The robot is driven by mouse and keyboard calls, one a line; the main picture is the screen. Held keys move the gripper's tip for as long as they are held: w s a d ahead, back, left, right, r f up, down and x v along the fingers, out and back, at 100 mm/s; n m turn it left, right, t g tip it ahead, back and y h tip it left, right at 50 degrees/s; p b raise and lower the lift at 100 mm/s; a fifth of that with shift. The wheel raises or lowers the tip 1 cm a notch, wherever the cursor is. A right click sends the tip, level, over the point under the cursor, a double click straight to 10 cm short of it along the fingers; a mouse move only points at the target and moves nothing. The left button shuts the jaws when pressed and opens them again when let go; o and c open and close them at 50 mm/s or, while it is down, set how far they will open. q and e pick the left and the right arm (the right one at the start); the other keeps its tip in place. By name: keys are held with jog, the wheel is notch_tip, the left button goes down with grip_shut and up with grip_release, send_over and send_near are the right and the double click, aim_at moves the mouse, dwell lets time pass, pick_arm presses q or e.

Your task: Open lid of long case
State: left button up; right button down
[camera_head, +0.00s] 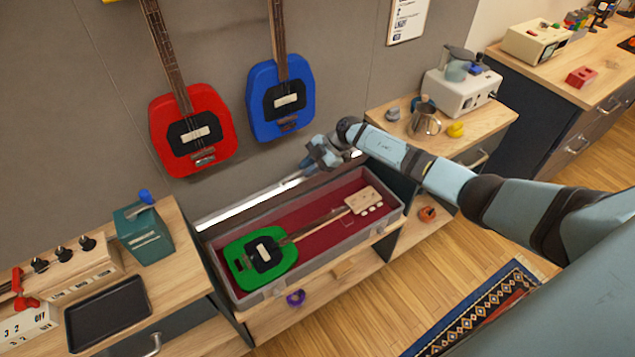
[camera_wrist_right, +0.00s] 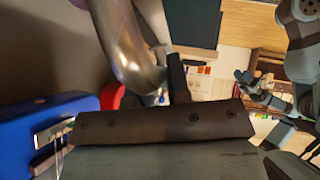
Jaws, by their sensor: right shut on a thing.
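The long case (camera_head: 392,221) stands open on a low wooden unit, with a grey rim and dark red lining. Its lid (camera_head: 243,207) is raised at the back near the wall, seen as a thin bright strip. A green guitar (camera_head: 262,257) lies inside. My right gripper (camera_head: 318,156) is at the lid's upper edge, toward its right end, and is shut on the lid. Its fingertips are too small to make out. In the right wrist view a curved metallic piece (camera_wrist_right: 130,45) fills the upper middle. What looks like my left gripper (camera_wrist_right: 252,84) shows small there, its jaws unclear.
A red guitar (camera_head: 210,112) and a blue guitar (camera_head: 262,125) hang on the wall above the case. A teal box (camera_head: 142,238) and black tray (camera_head: 105,312) stand left. A metal jug (camera_head: 424,124) stands on the right-hand cabinet. A purple ring (camera_head: 295,298) lies in front.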

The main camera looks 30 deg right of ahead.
jog(key=shift+w+a+r+m+g+b, duration=0.1)
jog(key=shift+w+r+g, duration=0.1)
jog(key=shift+w, duration=0.35)
jog(key=shift+w+r+m+g+b, duration=0.1)
jog(key=shift+w+r+g, duration=0.1)
jog(key=shift+w, duration=0.3)
jog(key=shift+w+a+r+m+g+b, duration=0.1)
jog(key=shift+w+r+g, duration=0.1)
jog(key=shift+w, duration=0.35)
jog(key=c, duration=1.1)
grip_release()
jog(key=shift+d, duration=0.1)
jog(key=b+v, duration=0.1)
jog(key=v, duration=1.2)
jog(key=shift+d+r, duration=0.2)
jog(key=shift+r, duration=0.1)
